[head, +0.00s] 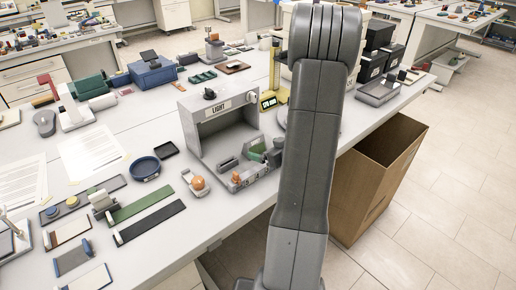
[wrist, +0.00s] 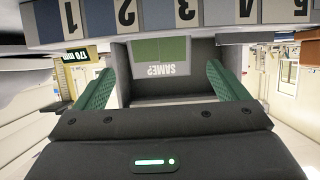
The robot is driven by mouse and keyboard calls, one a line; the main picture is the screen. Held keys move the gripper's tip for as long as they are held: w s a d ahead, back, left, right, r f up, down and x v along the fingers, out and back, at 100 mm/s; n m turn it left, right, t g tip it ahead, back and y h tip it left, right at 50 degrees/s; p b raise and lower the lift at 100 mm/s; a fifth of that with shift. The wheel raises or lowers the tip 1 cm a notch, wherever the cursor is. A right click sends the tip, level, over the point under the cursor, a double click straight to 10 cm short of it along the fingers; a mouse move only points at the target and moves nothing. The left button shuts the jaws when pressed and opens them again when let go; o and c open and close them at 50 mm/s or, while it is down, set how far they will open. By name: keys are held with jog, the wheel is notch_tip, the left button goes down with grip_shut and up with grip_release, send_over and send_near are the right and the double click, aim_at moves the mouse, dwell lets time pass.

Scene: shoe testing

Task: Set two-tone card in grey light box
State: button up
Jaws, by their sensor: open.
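The two-tone card (wrist: 160,50) shows two shades of green and the word "SAME?" upside down in the wrist view. My gripper (wrist: 160,60) is open, with one dark green ribbed finger on each side of the card in that view. I cannot tell whether either finger touches it. In the head view the grey light box (head: 194,128), marked "LIGHT", stands on the table with its open side toward the front right. A green patch, likely the card (head: 257,148), shows beside the box, left of my arm. My arm hides most of the gripper there.
A numbered rack (wrist: 155,42) crosses the top of the wrist view. A grey tray (head: 236,187) with small items stands before the box. A cardboard bin (head: 372,190) stands right of the table.

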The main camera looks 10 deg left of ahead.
jog(key=shift+v, duration=2.75)
jog(key=shift+r, duration=0.1)
jog(key=shift+c, duration=0.4)
